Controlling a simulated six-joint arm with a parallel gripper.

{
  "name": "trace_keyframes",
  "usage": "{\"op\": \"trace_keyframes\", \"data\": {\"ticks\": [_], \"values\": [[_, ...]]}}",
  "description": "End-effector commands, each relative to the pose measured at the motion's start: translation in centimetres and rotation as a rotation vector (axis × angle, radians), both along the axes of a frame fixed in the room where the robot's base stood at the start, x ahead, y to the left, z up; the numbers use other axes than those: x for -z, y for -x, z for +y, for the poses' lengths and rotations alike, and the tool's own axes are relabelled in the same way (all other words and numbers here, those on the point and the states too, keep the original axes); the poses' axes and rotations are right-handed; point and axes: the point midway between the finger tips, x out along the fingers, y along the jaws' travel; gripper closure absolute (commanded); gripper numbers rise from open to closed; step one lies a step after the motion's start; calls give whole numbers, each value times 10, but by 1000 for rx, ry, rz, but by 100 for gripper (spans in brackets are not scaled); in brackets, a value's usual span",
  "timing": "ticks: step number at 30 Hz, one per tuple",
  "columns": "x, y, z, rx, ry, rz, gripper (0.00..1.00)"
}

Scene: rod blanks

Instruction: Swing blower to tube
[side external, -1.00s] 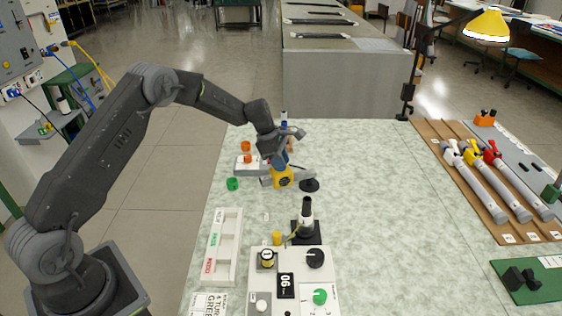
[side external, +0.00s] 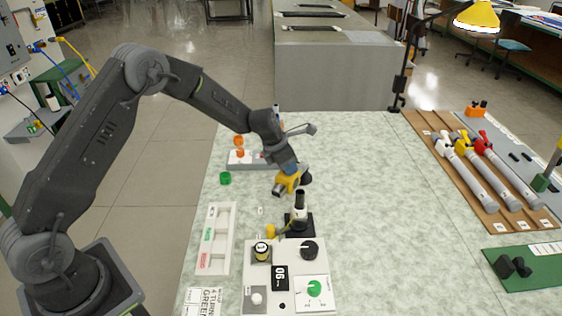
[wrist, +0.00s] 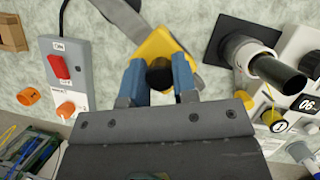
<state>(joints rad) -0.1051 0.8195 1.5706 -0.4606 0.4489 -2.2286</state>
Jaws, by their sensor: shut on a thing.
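The yellow blower (side external: 288,183) is at the end of my arm in the side view, tilted, just beyond the tube stand. In the wrist view my gripper (wrist: 160,80) has its two blue fingers shut on the dark round grip of the blower (wrist: 158,48). A grey band runs beside the yellow body. The dark tube (side external: 300,198) stands upright in a pale collar on a black square base, nearer the side camera than the blower and apart from it. In the wrist view the tube (wrist: 278,75) is right of my gripper.
A control box (side external: 285,275) with knobs and a "06" display stands in front of the tube. A white tray (side external: 216,238) lies left of it. A grey switch box (wrist: 70,75) and orange caps are near the blower. Torch-like tools (side external: 475,170) lie on a rack at right. The table's middle right is clear.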

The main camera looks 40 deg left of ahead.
Motion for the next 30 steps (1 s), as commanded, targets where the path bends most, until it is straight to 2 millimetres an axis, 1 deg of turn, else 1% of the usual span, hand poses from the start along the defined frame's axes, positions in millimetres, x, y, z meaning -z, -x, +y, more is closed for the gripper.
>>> {"op": "trace_keyframes", "data": {"ticks": [1, 3, 13, 21, 30], "values": [[-1, -2, -5, -29, -2, -3, 100], [-1, -3, -10, -75, -2, -3, 100], [-1, -9, -23, -229, -1, -4, 100], [-1, -10, -27, -276, -1, -2, 100], [-1, -11, -27, -280, 0, -2, 100]]}}
